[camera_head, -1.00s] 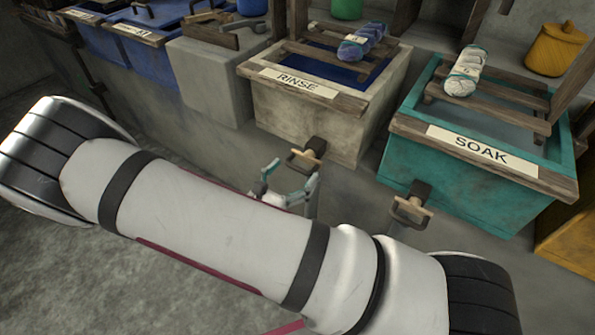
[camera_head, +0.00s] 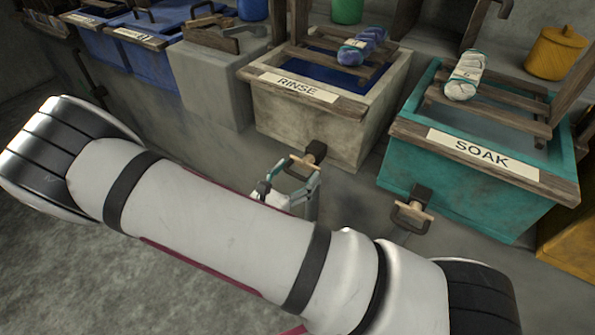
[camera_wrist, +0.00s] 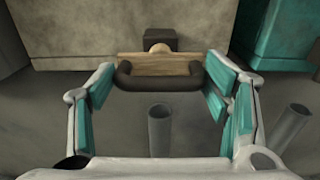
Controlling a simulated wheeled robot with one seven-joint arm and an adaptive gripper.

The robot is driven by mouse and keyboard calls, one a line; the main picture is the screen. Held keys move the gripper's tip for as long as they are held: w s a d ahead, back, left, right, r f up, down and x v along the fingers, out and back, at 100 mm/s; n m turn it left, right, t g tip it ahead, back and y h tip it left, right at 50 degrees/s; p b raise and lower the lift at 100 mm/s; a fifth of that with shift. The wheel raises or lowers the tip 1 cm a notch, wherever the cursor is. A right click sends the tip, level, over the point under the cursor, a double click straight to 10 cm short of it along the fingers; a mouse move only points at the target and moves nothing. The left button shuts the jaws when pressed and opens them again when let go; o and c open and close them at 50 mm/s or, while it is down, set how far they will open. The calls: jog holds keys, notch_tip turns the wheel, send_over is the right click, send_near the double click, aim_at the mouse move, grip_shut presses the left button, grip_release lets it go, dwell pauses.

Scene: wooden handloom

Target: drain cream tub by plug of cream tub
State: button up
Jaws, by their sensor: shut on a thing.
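The cream tub (camera_head: 310,130), labelled RINSE, stands at the upper middle of the head view and holds dark blue liquid. Its front wall also shows at the top of the wrist view (camera_wrist: 85,30). The plug (camera_head: 314,153) sticks out low on the tub's front. In the wrist view its wooden bar and dark handle (camera_wrist: 158,68) lie between the teal pads. My gripper (camera_head: 300,171) is shut on the plug's handle, one finger at each end, as the wrist view shows (camera_wrist: 160,72). The plug's seat in the tub cannot be seen clearly.
A teal SOAK tub (camera_head: 460,185) with its own plug (camera_head: 411,212) stands to the right. A blue-violet yarn skein (camera_head: 362,46) lies on the RINSE slats. A pale skein (camera_head: 464,76) lies on the SOAK slats. Open pipes (camera_wrist: 160,130) stand below the plugs.

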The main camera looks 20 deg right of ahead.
jog(key=shift+p+v, duration=0.3)
jog(key=shift+v, duration=0.65)
jog(key=o, duration=1.5)
jog(key=shift+c, duration=0.2)
jog(key=v, duration=1.2)
